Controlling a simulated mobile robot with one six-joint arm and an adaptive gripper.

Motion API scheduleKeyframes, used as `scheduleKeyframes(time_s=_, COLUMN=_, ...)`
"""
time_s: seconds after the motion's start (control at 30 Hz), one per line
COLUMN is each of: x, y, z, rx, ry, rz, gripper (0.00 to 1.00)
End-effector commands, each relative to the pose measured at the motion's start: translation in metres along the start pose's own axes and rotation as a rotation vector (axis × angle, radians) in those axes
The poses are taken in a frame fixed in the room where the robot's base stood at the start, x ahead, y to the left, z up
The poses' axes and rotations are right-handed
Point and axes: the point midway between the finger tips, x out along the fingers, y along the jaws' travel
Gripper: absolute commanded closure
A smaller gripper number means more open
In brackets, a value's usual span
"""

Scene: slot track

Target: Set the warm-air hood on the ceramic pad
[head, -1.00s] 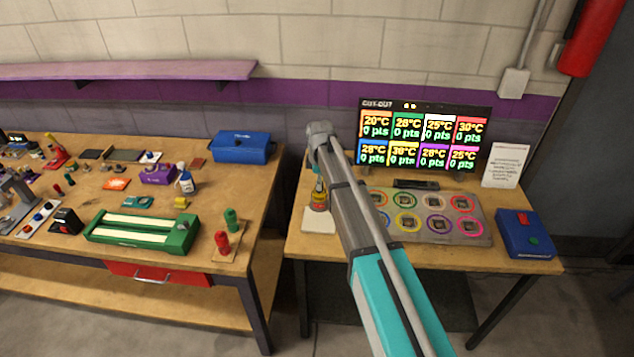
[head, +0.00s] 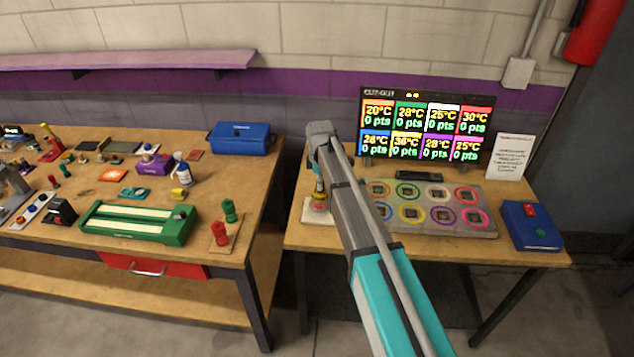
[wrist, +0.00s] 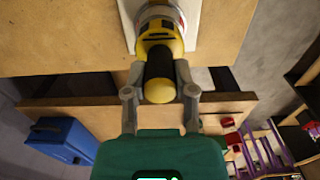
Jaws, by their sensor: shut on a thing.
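The warm-air hood (head: 320,198) is a small yellow body with a silver lower end and a black grip. In the wrist view the hood (wrist: 160,42) stands between my fingers, with its silver end over the white ceramic pad (wrist: 195,18). The pad (head: 314,217) lies on the right table, near its left edge. My gripper (wrist: 160,88) is shut on the hood's black grip. My arm hides part of the hood's surroundings in the head view. I cannot tell for sure whether the hood's base touches the pad.
A grey board with coloured rings (head: 440,227) lies right of my arm, with a blue box (head: 530,226) beyond it. A score screen (head: 425,127) stands behind. The left table (head: 150,265) holds a green device (head: 140,223) and a blue case (head: 240,137), across a gap.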

Motion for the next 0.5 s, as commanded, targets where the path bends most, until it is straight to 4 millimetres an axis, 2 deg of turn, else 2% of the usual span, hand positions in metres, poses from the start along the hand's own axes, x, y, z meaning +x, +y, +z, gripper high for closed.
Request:
scheduleKeyframes(time_s=0.2, x=0.014, y=0.0, z=0.0, rx=0.0, ry=0.0, rz=0.0, gripper=1.0)
scheduleKeyframes(time_s=0.5, x=0.019, y=0.0, z=0.001, rx=0.001, ry=0.0, rz=0.0, gripper=1.0)
